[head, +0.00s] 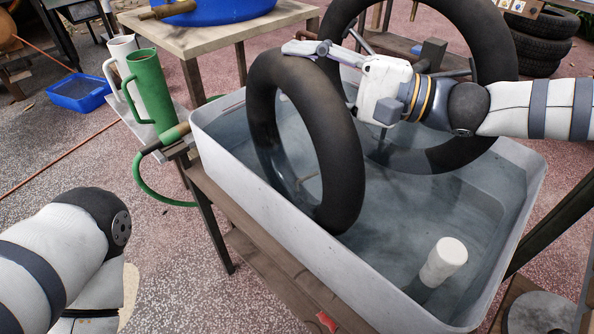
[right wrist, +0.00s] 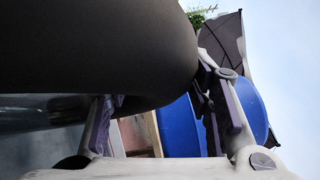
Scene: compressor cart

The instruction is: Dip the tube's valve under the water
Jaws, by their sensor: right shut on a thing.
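A black inner tube (head: 342,135) stands nearly upright inside the grey water tub (head: 262,188). My right gripper (head: 322,58) is shut on its upper rim; in the right wrist view the tube (right wrist: 90,50) lies between the two fingers. The tube's lower end hangs low in the tub, but I cannot tell how deep it is in the water (head: 385,215). A small pale stem (head: 311,178) shows inside the ring near its lower part and may be the valve; it is too small to be sure. My left arm is at lower left, its gripper out of view.
A larger black ring (head: 505,60) stands behind my right gripper. A white cylinder (head: 443,262) stands in the tub at the near right. Green (head: 147,90) and white (head: 118,55) mugs sit left of the tub, near a green hose (head: 150,190). A wooden table (head: 215,38) is behind.

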